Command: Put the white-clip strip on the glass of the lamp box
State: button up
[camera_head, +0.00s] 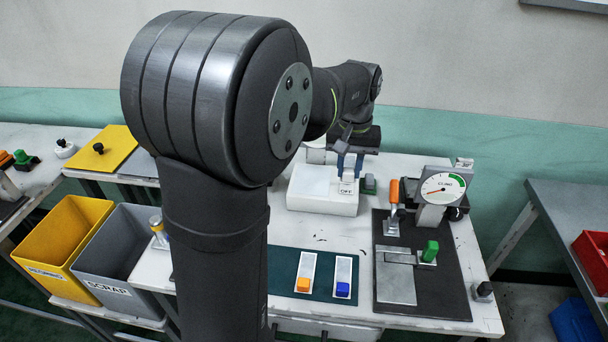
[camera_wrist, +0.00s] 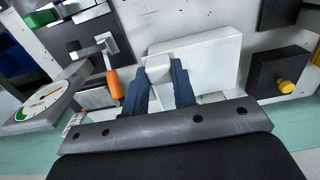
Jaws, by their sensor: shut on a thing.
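My gripper (camera_head: 349,166) is at the lamp box, its two blue fingers pointing down over the box's right back part. In the wrist view, the fingers (camera_wrist: 160,72) are shut on a small white block, the white clip (camera_wrist: 159,67); the strip below it is hard to make out against the white box. The lamp box (camera_head: 312,188) is a low white box on the table with an "OFF" label at its right; it also shows in the wrist view (camera_wrist: 212,58). I cannot tell whether the strip touches the glass.
A strip with an orange clip (camera_head: 304,284) and one with a blue clip (camera_head: 343,289) lie on a dark green mat (camera_head: 276,265). Right of the box stand an orange handle (camera_head: 393,192), a dial gauge (camera_head: 441,188) and a green-knobbed fixture (camera_head: 429,252). Yellow (camera_head: 40,227) and grey scrap (camera_head: 92,253) bins stand left.

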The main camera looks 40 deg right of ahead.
jog(key=shift+w+d+f, duration=0.15)
jog(key=shift+w, duration=0.25)
jog(key=w+f, duration=0.2)
jog(key=w, duration=0.1)
jog(key=w+a+f, duration=0.1)
jog(key=w+f, duration=0.1)
jog(key=w, duration=0.2)
jog(key=w+a+f, duration=0.1)
jog(key=w+f, duration=0.1)
jog(key=w, duration=0.2)
jog(key=shift+f, duration=2.35)
jog(key=o, duration=1)
jog(key=shift+f, duration=0.15)
jog(key=shift+c, duration=0.2)
notch_tip(320, 180, up, 12)
jog(key=shift+r, duration=0.2)
